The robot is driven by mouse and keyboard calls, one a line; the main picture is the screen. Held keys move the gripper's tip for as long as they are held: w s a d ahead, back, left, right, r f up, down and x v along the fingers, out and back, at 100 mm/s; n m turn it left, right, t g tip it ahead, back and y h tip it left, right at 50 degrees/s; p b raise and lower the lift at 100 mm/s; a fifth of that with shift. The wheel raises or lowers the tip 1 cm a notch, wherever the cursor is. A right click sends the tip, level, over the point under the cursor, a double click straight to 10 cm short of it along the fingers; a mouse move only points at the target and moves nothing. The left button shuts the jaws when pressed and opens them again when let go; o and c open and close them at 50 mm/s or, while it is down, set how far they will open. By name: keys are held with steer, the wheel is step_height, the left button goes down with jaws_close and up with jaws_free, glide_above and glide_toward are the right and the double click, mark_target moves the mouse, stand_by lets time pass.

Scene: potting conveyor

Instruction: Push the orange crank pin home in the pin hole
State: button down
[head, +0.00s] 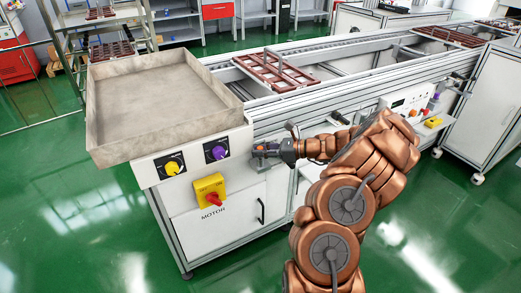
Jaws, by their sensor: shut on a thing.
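My gripper (260,157) is at the front face of the conveyor cabinet (240,205), just right of the purple dial. It points left toward the panel and its fingers are closed. The orange crank pin is too small to make out clearly; only a slight orange tint shows at the fingers, which hide most of what they hold. The pin hole is hidden behind the gripper, so I cannot tell how deep the pin sits.
A purple dial (217,152), a yellow dial (172,167) and a yellow MOTOR switch box with a red knob (210,190) are left of my gripper. A grey tray (165,145) overhangs above. A black door handle (261,210) is below. The green floor in front is clear.

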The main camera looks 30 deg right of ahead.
steer(key=shift+f, duration=1.1)
steer(key=c, duration=1)
jaws_free()
steer(key=v, duration=1.2)
